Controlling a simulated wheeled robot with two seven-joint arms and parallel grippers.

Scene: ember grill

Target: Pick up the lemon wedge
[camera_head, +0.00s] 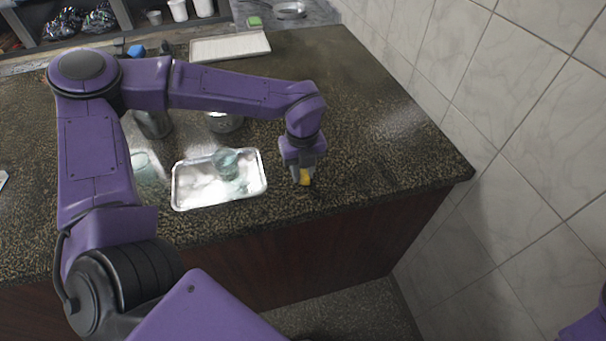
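The lemon wedge (305,178) is a small yellow piece near the front edge of the dark counter, right of the metal tray. My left gripper (303,181) points down from above, with its fingertips at the wedge. The wedge shows between or just in front of the fingers. The fingers hide part of it, and I cannot tell whether they are closed on it or whether it touches the counter. My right gripper is out of view.
The shiny metal tray (181,200) holds a clear glass (226,161). Another glass (145,167) and metal containers (154,124) stand left and behind. A white tray (229,47) lies at the back. A tiled wall (510,130) bounds the right; the counter's right part is clear.

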